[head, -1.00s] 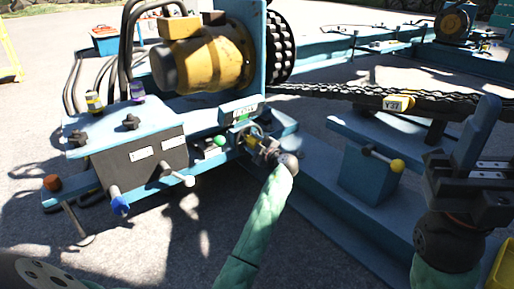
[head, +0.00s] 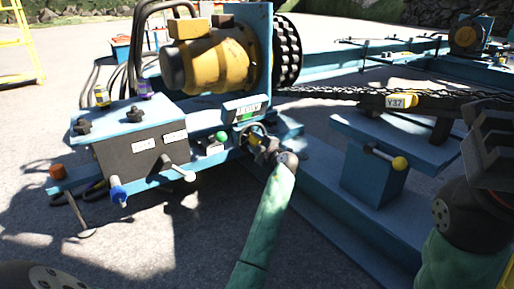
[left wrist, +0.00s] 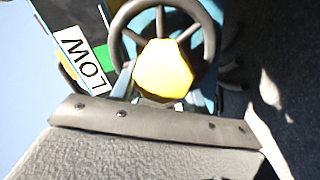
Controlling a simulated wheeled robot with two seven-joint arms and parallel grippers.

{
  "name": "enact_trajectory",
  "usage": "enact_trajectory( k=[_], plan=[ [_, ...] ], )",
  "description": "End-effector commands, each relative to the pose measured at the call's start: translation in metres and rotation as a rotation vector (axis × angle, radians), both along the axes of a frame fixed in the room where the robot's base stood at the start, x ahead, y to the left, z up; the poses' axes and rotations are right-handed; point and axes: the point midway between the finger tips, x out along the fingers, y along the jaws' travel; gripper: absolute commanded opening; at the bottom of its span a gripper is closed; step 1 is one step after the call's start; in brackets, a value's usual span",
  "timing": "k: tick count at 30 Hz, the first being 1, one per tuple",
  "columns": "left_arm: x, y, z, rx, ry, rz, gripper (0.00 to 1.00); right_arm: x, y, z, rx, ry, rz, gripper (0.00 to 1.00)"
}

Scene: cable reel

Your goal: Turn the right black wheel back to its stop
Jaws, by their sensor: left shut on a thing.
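A dark spoked handwheel (left wrist: 203,22) with a yellow knob (left wrist: 163,70) in front of its middle fills the top of the left wrist view. In the head view the handwheel (head: 246,128) is small and partly hidden by my left gripper (head: 262,147). That gripper is at the handwheel and shut, apparently on the yellow knob; its fingertips are hard to make out. Two black star-shaped wheels sit on top of the blue control box, a left one (head: 82,127) and a right one (head: 135,114); no gripper touches them. My right gripper (head: 490,150) is at the right edge, partly cut off.
The control box (head: 150,125) has a blue-ended lever (head: 117,190) and a white-ended lever (head: 187,175) in front. A green knob (head: 221,137) and a LOW sign (head: 247,108) stand close to my left gripper. A yellow-ended lever (head: 399,163) is on a blue post at right.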

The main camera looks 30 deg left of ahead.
Motion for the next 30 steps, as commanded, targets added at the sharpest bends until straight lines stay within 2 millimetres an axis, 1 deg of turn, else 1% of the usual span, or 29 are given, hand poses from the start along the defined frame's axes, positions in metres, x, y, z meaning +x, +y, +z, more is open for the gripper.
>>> enact_trajectory(
  k=[1,3,10,14,24,30],
  plan=[
    [0.003,-0.001,-0.003,-0.006,-0.019,-0.008,0.04,-0.001,0.000,-0.009,0.002,-0.003,0.001,0.41],
    [0.002,-0.001,-0.004,-0.017,-0.045,-0.006,0.04,-0.002,0.000,-0.016,0.005,-0.008,0.002,0.41],
    [0.002,-0.001,-0.004,-0.071,-0.173,-0.007,0.04,-0.005,-0.001,-0.033,0.013,-0.023,0.007,0.41],
    [0.002,-0.001,-0.003,-0.119,-0.282,-0.007,0.04,-0.006,-0.001,-0.032,0.014,-0.027,0.010,0.41],
    [0.002,-0.002,-0.008,-0.241,-0.576,-0.007,0.04,-0.006,-0.001,-0.031,0.017,-0.029,0.008,0.41],
    [0.001,-0.001,-0.010,-0.299,-0.721,-0.007,0.04,-0.006,-0.002,-0.031,0.017,-0.028,0.007,0.41]
  ],
)
